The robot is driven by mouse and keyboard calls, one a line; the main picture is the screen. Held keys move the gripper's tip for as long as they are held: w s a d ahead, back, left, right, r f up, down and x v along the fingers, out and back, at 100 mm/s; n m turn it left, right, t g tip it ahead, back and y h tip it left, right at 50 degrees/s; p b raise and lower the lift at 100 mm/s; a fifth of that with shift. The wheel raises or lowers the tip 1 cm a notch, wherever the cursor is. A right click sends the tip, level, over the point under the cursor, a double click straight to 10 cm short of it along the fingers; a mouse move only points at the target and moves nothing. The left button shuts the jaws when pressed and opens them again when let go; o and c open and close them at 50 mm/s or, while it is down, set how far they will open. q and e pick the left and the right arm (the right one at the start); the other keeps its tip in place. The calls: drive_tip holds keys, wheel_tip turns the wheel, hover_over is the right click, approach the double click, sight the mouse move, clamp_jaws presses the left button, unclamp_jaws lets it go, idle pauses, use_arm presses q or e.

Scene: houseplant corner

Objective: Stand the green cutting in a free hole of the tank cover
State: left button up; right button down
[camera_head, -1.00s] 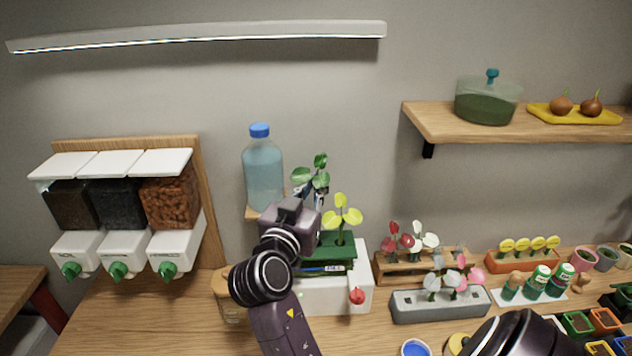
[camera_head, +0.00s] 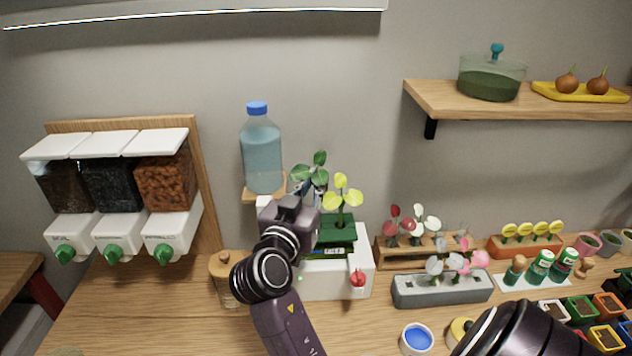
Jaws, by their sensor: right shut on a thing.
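My right gripper (camera_head: 308,190) is shut on the green cutting (camera_head: 316,160), whose dark green leaves show above the fingers. The cutting is roughly upright, over the left back part of the tank cover as seen in the picture. Its lower end is hidden behind the gripper. The green tank cover (camera_head: 339,243) sits on a white tank (camera_head: 350,284) with a red tap. A cutting with yellow-green leaves (camera_head: 343,190) stands in the cover, to the right of my gripper. The free holes cannot be made out. My left gripper is not in view.
A blue-capped bottle (camera_head: 261,155) stands on a small ledge behind and left of my gripper. A glass jar with a wooden lid (camera_head: 224,264) is left of the tank. Grey (camera_head: 441,291) and wooden racks with flowers stand to the right. Dispensers (camera_head: 112,187) hang at the left.

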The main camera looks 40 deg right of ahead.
drive_tip(key=shift+b, duration=0.3)
idle(1.1)
drive_tip(key=shift+f+b, duration=2.35)
drive_tip(key=shift+b, duration=0.25)
drive_tip(key=c, duration=1.9)
unclamp_jaws()
drive_tip(key=shift+o, duration=0.5)
drive_tip(key=shift+o, duration=1.4)
